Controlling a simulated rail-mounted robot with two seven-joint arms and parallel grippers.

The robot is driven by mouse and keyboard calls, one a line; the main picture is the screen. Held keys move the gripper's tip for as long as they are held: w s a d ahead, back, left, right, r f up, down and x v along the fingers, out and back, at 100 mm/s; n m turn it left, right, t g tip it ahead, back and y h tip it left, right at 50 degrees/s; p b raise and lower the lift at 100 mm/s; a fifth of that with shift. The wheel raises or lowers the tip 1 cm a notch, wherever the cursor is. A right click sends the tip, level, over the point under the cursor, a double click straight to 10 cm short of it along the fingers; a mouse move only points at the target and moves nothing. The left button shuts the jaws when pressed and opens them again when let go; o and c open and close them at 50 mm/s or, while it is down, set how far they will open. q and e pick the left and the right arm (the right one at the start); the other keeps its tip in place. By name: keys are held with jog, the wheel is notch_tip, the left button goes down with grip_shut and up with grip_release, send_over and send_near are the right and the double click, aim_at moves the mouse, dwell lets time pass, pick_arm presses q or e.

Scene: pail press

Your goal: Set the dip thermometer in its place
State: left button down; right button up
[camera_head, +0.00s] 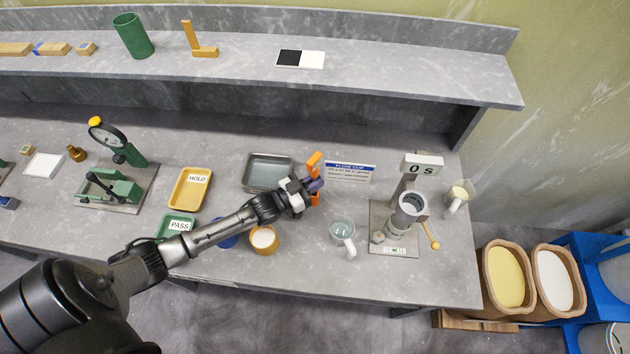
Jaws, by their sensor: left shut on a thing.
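My left gripper (314,183) reaches in from the lower left with orange fingers, over the middle of the bench. It is shut on a small purple thing (315,185), held between the fingers just right of the grey metal tray. The thing is mostly covered by the fingers and too small to identify surely as the dip thermometer. I cannot tell whether it touches the bench. No other thermometer can be made out. My right gripper is not in view.
A grey tray (248,172), yellow HOLD tray (178,203), green PASS tray (166,220) and orange-brown cup (264,249) surround my left arm. A clear jug (342,229), flow-cup sign (350,173) and flow-cup stand (378,214) are right. Bare bench lies between.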

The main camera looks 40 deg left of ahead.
aim_at(314, 178)
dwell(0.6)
pick_arm(q)
jog(key=shift+f+b, duration=0.45)
jog(key=shift+f, duration=0.2)
jog(key=c, duration=1.1)
grip_release()
jog(key=shift+r, duration=0.1)
notch_tip(314, 178, up, 4)
jog(key=shift+d+r, duration=0.15)
jog(key=shift+r, duration=0.1)
jog(key=d+r, duration=0.2)
jog(key=d, duration=0.1)
jog(key=d+r, duration=0.2)
jog(key=d, duration=0.2)
jog(key=d+r, duration=0.2)
jog(key=d, duration=0.2)
jog(key=shift+d+r+p, duration=0.2)
jog(key=shift+p, duration=0.1)
